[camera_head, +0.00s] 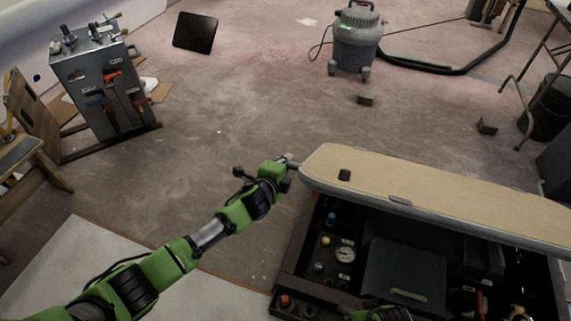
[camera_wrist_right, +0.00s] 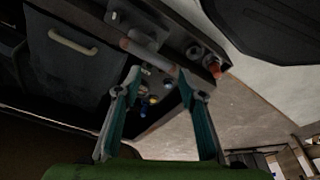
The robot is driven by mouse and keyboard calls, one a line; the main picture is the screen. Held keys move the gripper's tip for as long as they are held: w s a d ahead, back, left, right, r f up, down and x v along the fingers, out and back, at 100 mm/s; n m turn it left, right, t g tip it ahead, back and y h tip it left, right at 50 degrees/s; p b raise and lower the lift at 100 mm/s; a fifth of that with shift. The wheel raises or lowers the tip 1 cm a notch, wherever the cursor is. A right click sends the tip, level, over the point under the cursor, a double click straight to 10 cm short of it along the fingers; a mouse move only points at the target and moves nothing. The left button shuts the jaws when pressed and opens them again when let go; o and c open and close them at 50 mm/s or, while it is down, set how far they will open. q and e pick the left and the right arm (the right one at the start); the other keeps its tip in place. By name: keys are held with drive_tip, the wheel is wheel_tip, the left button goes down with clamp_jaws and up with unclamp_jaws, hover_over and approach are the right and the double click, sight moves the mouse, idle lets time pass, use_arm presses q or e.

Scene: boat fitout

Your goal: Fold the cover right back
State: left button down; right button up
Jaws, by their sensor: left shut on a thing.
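The cover (camera_head: 440,196) is a long tan panel with a grey rim. It is raised above the dark open box (camera_head: 287,287) and slopes down toward the right. My right arm shows at the bottom of the head view. My right gripper (camera_wrist_right: 159,75) has its fingers apart in the right wrist view, near a short grey bar (camera_wrist_right: 150,54).
Inside the box are a gauge (camera_head: 345,254), coloured knobs and a dark panel with a handle (camera_head: 408,295). A vacuum (camera_head: 356,40) and hose stand at the back. The floor between is mostly clear.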

idle(0.3)
clamp_jaws()
drive_tip(key=d+n+h, duration=0.6)
drive_tip(key=d+n, duration=0.1)
drive_tip(key=n, duration=0.1)
drive_tip(key=n+t, duration=1.6)
drive_tip(key=n, duration=0.6)
approach(374, 207)
drive_tip(key=w+f, duration=0.3)
drive_tip(key=f, duration=0.1)
drive_tip(key=shift+w+d+r, duration=0.35)
drive_tip(key=shift+w+r, duration=0.2)
drive_tip(key=shift+r, duration=0.05)
drive_tip(key=shift+w+d+r, duration=0.3)
drive_tip(key=shift+w+r, duration=0.2)
drive_tip(key=shift+r, duration=0.1)
drive_tip(key=shift+w+d+r, duration=0.35)
drive_tip(key=shift+w+r, duration=0.2)
drive_tip(key=shift+r, duration=0.05)
